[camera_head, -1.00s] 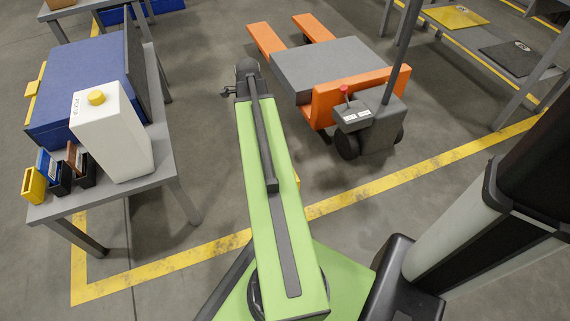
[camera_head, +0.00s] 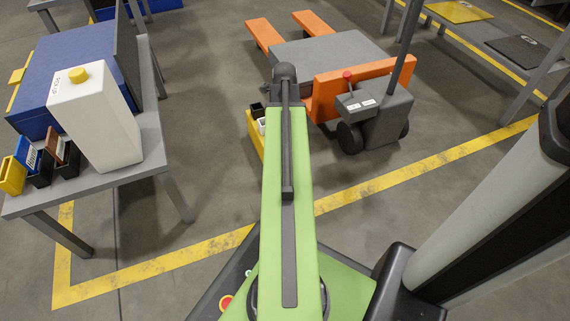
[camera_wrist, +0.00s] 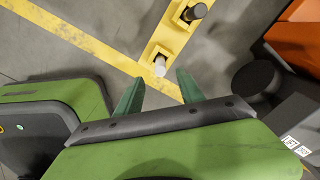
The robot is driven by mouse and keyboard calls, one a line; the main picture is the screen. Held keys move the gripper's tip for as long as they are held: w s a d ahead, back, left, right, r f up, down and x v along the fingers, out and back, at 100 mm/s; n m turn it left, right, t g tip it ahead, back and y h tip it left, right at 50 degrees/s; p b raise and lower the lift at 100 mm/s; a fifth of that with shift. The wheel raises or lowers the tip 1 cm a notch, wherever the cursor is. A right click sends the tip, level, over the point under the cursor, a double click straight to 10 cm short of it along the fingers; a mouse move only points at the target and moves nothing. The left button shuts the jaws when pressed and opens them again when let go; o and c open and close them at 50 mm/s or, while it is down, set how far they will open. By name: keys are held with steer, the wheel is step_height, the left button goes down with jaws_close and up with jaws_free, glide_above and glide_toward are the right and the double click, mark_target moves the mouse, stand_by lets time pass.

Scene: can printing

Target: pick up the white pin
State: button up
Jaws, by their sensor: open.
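The white pin (camera_wrist: 160,67) stands in a yellow holder (camera_wrist: 178,35) on the floor in the wrist view. A dark pin (camera_wrist: 194,13) stands in the far end of the same holder. My gripper (camera_wrist: 158,76) is open and empty. Its two green fingers point toward the holder, with the white pin showing between and slightly beyond their tips. I cannot tell the height gap. In the head view the yellow holder (camera_head: 254,137) shows left of my green arm, partly hidden by it. My fingers are hidden there.
An orange and grey pallet truck (camera_head: 345,95) stands just right of my arm's end. A grey table (camera_head: 95,182) at left bears a white box (camera_head: 98,125), a blue case (camera_head: 60,80) and several small bins. Yellow lines (camera_head: 160,266) mark the floor.

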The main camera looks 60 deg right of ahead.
step_height(320, 180, down, 8)
steer(key=b, duration=0.6)
steer(key=shift+r, duration=0.3)
steer(key=shift+c, duration=0.2)
jaws_close()
stand_by(0.7)
